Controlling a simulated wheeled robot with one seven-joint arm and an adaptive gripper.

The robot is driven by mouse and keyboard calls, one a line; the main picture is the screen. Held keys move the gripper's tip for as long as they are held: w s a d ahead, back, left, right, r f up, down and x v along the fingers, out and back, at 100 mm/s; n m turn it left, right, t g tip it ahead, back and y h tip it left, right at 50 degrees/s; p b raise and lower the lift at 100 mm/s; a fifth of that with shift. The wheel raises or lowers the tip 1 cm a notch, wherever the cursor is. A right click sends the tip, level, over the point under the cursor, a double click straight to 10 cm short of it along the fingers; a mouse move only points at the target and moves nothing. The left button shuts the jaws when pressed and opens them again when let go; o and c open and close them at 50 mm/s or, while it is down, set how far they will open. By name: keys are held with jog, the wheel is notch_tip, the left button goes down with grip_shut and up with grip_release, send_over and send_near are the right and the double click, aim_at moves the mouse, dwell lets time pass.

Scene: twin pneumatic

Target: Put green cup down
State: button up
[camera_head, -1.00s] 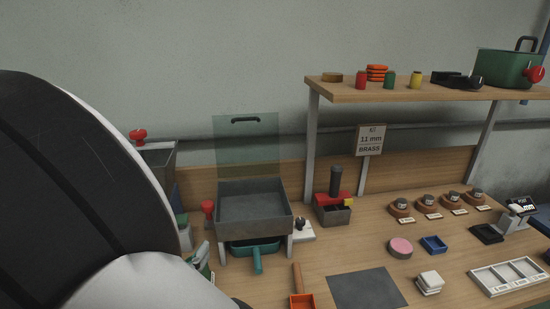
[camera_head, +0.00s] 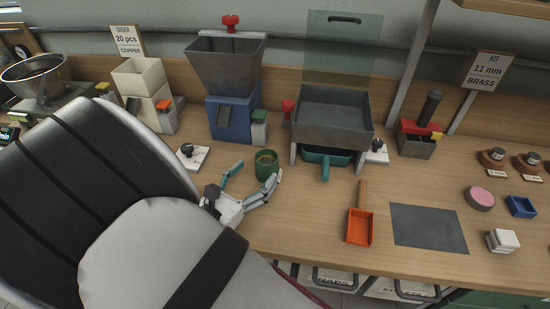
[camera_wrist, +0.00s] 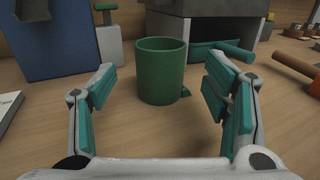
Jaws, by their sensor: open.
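The green cup (camera_head: 266,164) stands upright on the wooden bench, in front of the blue hopper machine and left of the grey tray stand. My gripper (camera_head: 253,184) is open in front of the cup, with its fingers spread on either side. In the wrist view the cup (camera_wrist: 161,72) stands beyond and between the teal finger pads of my gripper (camera_wrist: 158,95), with clear gaps on both sides. No finger touches it there. Its base rests on the bench top.
The blue hopper machine (camera_head: 232,117) stands behind the cup. The grey tray stand (camera_head: 333,112) with a teal scoop (camera_head: 324,169) is to the right. An orange scoop (camera_head: 359,227) and a dark mat (camera_head: 428,228) lie farther right. A white switch plate (camera_head: 194,158) is left.

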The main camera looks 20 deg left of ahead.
aim_at(260, 168)
jog(key=w, duration=0.3)
jog(key=w+d, duration=0.1)
jog(key=w, duration=0.1)
jog(key=shift+w, duration=0.35)
jog(key=c, duration=1.4)
jog(key=shift+c, duration=0.2)
jog(key=shift+r, duration=0.15)
